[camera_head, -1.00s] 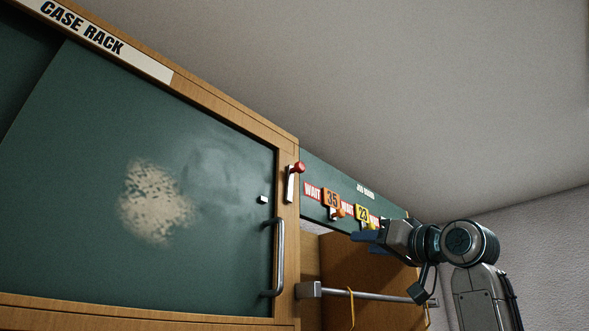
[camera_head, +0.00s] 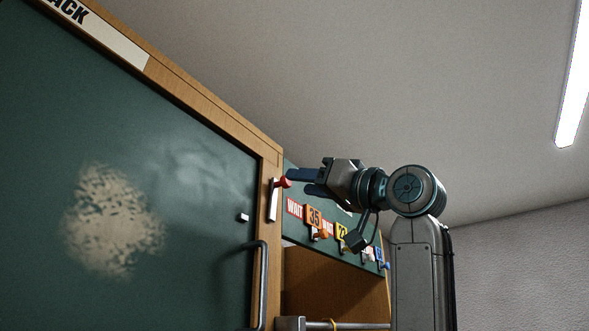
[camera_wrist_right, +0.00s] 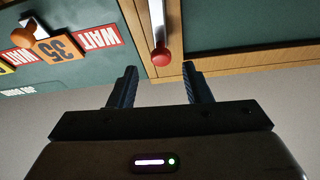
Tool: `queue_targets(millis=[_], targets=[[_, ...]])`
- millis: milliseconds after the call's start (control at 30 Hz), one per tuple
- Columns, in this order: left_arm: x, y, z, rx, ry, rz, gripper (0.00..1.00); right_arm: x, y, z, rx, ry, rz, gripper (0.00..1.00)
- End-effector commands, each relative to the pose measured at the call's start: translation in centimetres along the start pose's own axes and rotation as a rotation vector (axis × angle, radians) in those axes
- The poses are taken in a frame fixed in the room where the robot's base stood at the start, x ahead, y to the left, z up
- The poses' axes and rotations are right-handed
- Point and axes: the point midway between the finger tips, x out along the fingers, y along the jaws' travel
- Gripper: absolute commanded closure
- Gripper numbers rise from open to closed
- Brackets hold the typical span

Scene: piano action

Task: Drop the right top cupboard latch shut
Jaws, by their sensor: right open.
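The latch (camera_head: 273,200) is a white bar with a red knob (camera_head: 283,182) at its top, standing nearly upright on the wooden frame at the right edge of the green cupboard door (camera_head: 180,190). In the right wrist view the red knob (camera_wrist_right: 160,57) and white bar (camera_wrist_right: 156,22) appear between and ahead of my fingers. My right gripper (camera_head: 297,182) is open, its blue fingertips close to the knob in the head view. It holds nothing, and I cannot tell whether a finger touches the knob. A small white catch (camera_head: 243,217) sits on the door beside the latch. My left gripper is out of view.
A metal door handle (camera_head: 262,285) stands out below the latch. A green board (camera_head: 291,226) with WAIT labels and numbered tags (camera_head: 314,217) hangs to the right. A metal rail (camera_head: 345,326) runs below. Open room lies above, under the ceiling.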

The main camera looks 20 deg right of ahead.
Motion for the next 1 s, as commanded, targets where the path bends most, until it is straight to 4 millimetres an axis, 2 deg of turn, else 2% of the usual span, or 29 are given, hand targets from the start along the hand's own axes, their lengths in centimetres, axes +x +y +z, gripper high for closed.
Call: queue_targets(millis=[33,200,367,600,667,833,1000], targets=[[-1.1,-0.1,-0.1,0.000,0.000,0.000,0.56,1.1,-0.1,-0.4,0.002,-0.001,-0.001,0.56],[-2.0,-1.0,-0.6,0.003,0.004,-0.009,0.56,2.8,0.0,-0.2,0.002,-0.001,-0.001,0.56],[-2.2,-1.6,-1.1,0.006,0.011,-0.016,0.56,3.3,0.0,0.0,0.000,0.001,0.001,0.56],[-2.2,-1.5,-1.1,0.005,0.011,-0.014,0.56,3.4,0.0,0.1,0.000,0.001,0.001,0.56],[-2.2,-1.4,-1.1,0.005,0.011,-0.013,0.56,3.4,0.0,0.1,0.000,0.001,0.001,0.65],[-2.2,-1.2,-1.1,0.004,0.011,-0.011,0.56,3.4,0.0,0.1,0.000,0.001,0.001,0.99],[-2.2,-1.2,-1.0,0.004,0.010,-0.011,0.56,3.3,0.0,0.1,0.000,0.001,0.000,1.00]])
